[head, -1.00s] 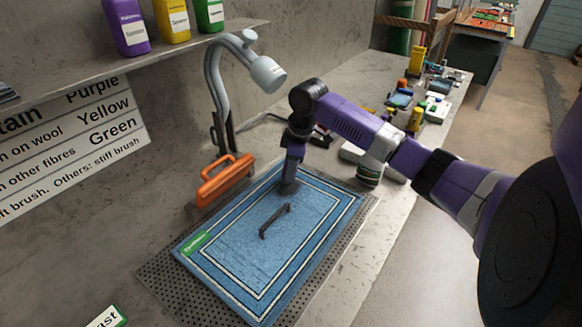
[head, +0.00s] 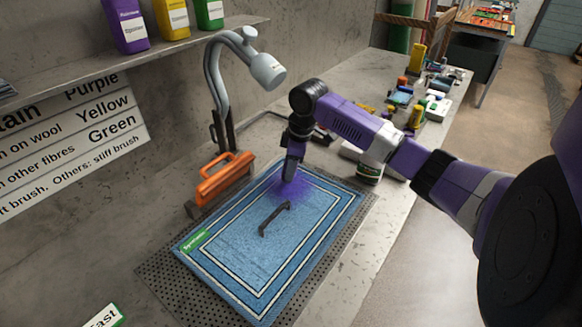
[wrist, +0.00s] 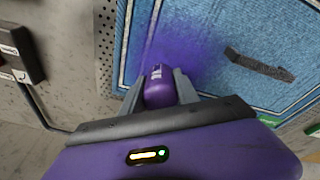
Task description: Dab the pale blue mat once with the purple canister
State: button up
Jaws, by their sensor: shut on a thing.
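The pale blue mat (head: 230,275), with white border lines, lies flat on a perforated dark tray on the bench. My gripper (head: 291,172) is over the mat's far part. In the wrist view my gripper (wrist: 160,88) is shut on a small purple canister (wrist: 160,92) with a pale label, held between two grey fingers. A soft purple patch (head: 298,190) shows on the mat around the canister's end; it also shows in the wrist view (wrist: 185,50). Whether the canister touches the mat cannot be told.
A dark bar-like piece (head: 274,220) and a green tag (head: 195,240) are on the mat. An orange-handled tool (head: 226,178) and grey lamp (head: 225,90) stand to the left. Purple (head: 126,25), yellow (head: 172,18) and green bottles (head: 210,12) stand on the shelf. Clutter lies behind, right.

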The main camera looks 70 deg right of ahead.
jog(key=shift+r+p, duration=3.05)
jog(key=shift+r, duration=0.45)
